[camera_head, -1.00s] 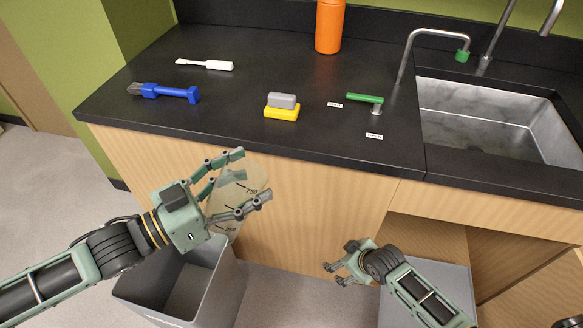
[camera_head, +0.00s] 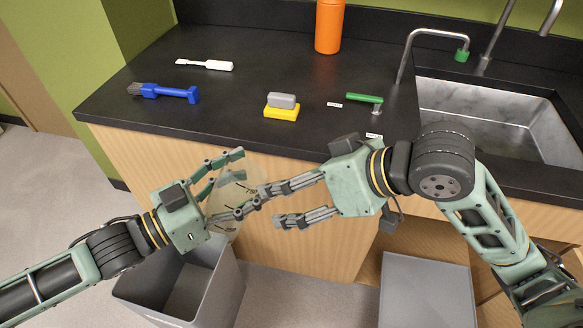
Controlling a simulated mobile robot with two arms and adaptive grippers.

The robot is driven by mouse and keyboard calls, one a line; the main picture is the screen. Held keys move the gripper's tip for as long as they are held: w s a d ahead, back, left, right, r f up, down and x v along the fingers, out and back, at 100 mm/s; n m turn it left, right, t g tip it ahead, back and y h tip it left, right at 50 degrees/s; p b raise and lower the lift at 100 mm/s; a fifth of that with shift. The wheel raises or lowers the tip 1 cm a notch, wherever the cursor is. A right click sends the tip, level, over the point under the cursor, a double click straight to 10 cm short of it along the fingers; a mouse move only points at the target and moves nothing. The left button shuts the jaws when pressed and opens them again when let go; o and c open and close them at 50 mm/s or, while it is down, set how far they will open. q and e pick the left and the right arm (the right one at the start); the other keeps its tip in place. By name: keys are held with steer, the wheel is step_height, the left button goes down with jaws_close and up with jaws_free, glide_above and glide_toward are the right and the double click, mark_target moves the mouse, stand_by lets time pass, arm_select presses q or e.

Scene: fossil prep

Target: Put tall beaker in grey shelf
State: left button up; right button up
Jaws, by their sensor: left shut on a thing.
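The tall beaker (camera_head: 232,193), clear with dark volume marks, is in my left gripper (camera_head: 245,180) in front of the counter. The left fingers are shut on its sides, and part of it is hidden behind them. My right gripper (camera_head: 268,206) is open and empty, with its fingers pointing left toward the beaker. Its upper fingertip overlaps the beaker's right side in the picture; I cannot tell whether they touch. A grey box-like unit (camera_head: 427,290) stands low at the right under my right arm; I cannot tell whether it is the grey shelf.
An open grey bin (camera_head: 228,285) stands on the floor below the beaker. The black counter (camera_head: 235,105) holds a blue brush (camera_head: 165,92), a white-handled tool (camera_head: 205,64), a yellow and grey block (camera_head: 282,106) and an orange bottle (camera_head: 329,25). A sink (camera_head: 490,120) is at the right.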

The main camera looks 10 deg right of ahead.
mark_target(241, 182)
step_height(241, 182, up, 6)
steer(key=s+a+m+y, duration=0.1)
steer(key=a+m, duration=0.1)
steer(key=m, duration=0.2)
steer(key=x, duration=1.1)
steer(key=shift+a+f, duration=0.2)
steer(key=shift+f, duration=0.15)
steer(key=c, duration=1.1)
arm_select(q)
steer(key=o, duration=2.1)
arm_select(e)
steer(key=shift+c, duration=0.7)
arm_select(q)
steer(key=shift+o, duration=0.2)
